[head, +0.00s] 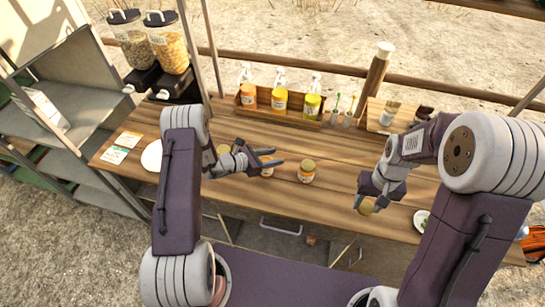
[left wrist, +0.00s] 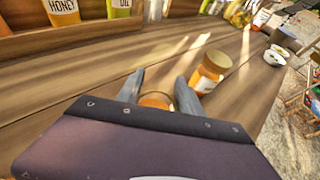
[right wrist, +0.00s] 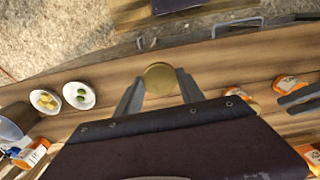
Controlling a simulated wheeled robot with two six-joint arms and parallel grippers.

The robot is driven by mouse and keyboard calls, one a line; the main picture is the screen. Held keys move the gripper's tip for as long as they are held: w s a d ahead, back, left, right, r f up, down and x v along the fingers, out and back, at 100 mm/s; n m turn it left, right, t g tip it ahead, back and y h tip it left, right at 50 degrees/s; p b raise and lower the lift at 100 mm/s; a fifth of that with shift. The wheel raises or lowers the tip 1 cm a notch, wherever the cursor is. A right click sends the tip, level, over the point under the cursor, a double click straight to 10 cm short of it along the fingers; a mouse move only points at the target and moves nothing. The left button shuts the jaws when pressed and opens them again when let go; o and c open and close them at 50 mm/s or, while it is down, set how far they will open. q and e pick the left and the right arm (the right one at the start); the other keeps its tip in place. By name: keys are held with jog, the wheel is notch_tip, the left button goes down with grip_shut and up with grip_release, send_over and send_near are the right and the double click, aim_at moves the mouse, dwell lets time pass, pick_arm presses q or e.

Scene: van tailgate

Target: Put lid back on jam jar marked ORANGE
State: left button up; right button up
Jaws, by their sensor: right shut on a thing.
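My right gripper (head: 367,203) is shut on a round gold lid (right wrist: 159,78) and holds it over the front right of the table. My left gripper (head: 275,157) is open. An orange jar (left wrist: 157,100) shows between its fingers in the left wrist view; it looks lidless, and my gripper hides most of it. I cannot tell if the fingers touch it. A second orange jar with a gold lid (head: 306,171) stands upright just to the right. Another jar (head: 224,150) is partly hidden behind my left arm. I cannot read which jar is marked ORANGE.
A wooden box of bottles (head: 280,102) stands at the back of the table. Cups with toothbrushes (head: 340,118) stand beside it. Two small plates (right wrist: 79,95) with food lie at the right end. Cereal dispensers (head: 165,45) stand back left. The wood between my grippers is mostly clear.

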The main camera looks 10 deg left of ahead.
pick_arm(q)
jog(key=shift+o, duration=1.2)
jog(key=shift+r+p, duration=0.4)
pick_arm(e)
jog(key=shift+r, duration=0.4)
pick_arm(q)
jog(key=b+v, duration=0.1)
jog(key=v, duration=1)
jog(key=shift+s+a+b, duration=0.3)
jog(key=shift+a+b, duration=0.05)
jog(key=shift+b, duration=0.05)
pick_arm(e)
jog(key=shift+f, duration=0.9)
